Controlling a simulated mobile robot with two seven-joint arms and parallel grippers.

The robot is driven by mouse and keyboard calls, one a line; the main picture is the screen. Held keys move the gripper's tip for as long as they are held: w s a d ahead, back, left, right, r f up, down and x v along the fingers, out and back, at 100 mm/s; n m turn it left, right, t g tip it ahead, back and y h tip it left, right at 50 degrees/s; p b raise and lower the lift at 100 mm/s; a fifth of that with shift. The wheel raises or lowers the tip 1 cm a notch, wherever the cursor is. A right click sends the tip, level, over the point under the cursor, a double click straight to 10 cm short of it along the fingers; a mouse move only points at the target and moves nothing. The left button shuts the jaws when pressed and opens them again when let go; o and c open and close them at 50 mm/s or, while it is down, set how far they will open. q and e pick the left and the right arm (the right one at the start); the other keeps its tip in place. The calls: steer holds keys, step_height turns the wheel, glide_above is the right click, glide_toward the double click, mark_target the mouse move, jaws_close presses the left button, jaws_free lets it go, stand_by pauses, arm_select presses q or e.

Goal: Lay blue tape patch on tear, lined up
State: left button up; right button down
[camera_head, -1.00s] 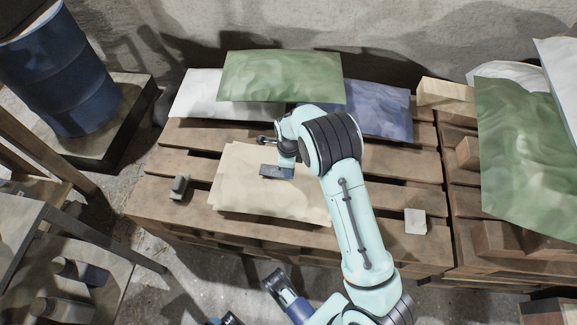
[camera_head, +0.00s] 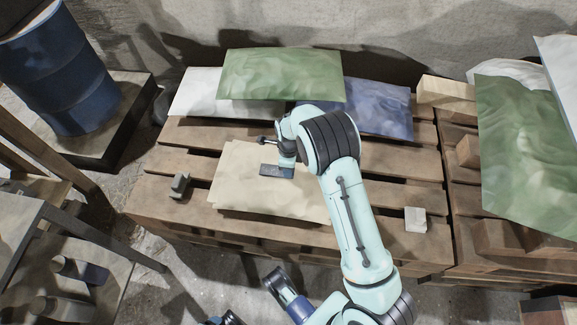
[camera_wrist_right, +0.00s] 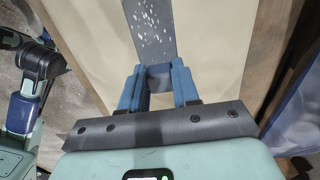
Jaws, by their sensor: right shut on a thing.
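The blue tape patch (camera_head: 270,170) looks like a small dark grey-blue rectangle in the head view, over the cream sack (camera_head: 250,200) on the pallet. In the right wrist view the patch (camera_wrist_right: 150,28) is a speckled strip reaching away from the fingers over cream cloth. My right gripper (camera_wrist_right: 160,78) has its blue fingers shut on the near end of the patch; in the head view it (camera_head: 286,172) is partly hidden by my wrist. I cannot tell whether the patch touches the sack. I cannot make out the tear. My left gripper is not in view.
Green (camera_head: 280,75), white (camera_head: 195,93) and blue (camera_head: 385,110) sacks lie behind on the pallet (camera_head: 385,165). A small grey block (camera_head: 180,186) sits left of the cream sack, a pale block (camera_head: 415,220) at right. Another green sack (camera_head: 525,150) lies at far right.

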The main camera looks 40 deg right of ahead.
steer(key=c, duration=0.8)
jaws_free()
steer(key=shift+f, duration=0.1)
steer(key=shift+o, duration=0.2)
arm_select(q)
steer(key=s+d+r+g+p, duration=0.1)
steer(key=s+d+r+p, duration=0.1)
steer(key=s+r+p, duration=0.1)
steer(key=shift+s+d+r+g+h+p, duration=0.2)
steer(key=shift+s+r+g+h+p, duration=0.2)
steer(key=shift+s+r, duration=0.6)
arm_select(e)
step_height(320, 180, up, 14)
steer(key=shift+f, duration=0.25)
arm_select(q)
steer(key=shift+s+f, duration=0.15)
